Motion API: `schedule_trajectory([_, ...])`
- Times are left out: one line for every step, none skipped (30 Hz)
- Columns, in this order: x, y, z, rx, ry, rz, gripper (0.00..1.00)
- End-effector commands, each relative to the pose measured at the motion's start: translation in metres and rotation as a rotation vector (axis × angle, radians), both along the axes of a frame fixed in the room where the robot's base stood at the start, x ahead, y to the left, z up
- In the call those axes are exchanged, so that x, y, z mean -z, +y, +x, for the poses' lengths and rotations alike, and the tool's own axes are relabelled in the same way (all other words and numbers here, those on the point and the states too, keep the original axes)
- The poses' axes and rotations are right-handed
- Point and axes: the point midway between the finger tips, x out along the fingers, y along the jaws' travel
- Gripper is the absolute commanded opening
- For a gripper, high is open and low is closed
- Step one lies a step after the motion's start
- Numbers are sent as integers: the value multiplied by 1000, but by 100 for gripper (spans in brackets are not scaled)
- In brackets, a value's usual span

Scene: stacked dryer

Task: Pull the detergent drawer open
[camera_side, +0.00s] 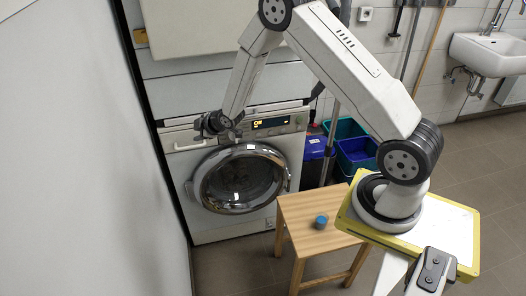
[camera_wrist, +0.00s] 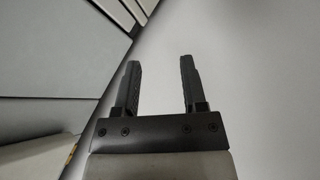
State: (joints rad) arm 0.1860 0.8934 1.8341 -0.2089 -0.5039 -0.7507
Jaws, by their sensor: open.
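The detergent drawer (camera_side: 180,141) is at the upper left of the white front-loading machine (camera_side: 225,222) in the side view. It has a pale bar handle along its lower part and looks flush with the panel, though part of that area is close behind my gripper. My gripper (camera_side: 217,126) is in front of the panel, at the drawer's upper right in the picture. In the wrist view my gripper (camera_wrist: 158,68) is open, with two dark fingers apart and nothing between them. The drawer cannot be made out in the wrist view.
The round door (camera_side: 240,178) below is shut. A lit display (camera_side: 270,123) is right of my gripper. A plain wall (camera_side: 100,130) is close on the left. Bins (camera_side: 355,150) stand right.

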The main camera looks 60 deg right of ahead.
Motion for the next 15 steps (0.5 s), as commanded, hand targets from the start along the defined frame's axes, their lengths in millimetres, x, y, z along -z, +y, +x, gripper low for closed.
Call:
schedule_trajectory([11,-5,6,-20,-22,-26,54])
schedule_trajectory([15,-8,10,-34,-39,-43,54])
schedule_trajectory([22,-10,15,-51,-61,-65,54])
schedule_trajectory([26,-13,18,-64,-79,-83,54])
schedule_trajectory([31,-15,21,-77,-95,-101,54])
schedule_trajectory([37,-18,25,-93,-117,-124,54])
schedule_trajectory([42,-20,27,-106,-133,-141,54])
schedule_trajectory([47,-22,30,-117,-150,-160,54])
schedule_trajectory([53,-25,32,-132,-172,-183,54])
schedule_trajectory([58,-27,34,-143,-189,-201,54])
schedule_trajectory([63,-29,36,-155,-206,-220,54])
schedule_trajectory([70,-32,38,-169,-227,-244,54])
schedule_trajectory([75,-34,38,-179,-244,-262,54])
schedule_trajectory([80,-35,40,-188,-261,-281,54])
schedule_trajectory([86,-38,40,-201,-282,-306,54])
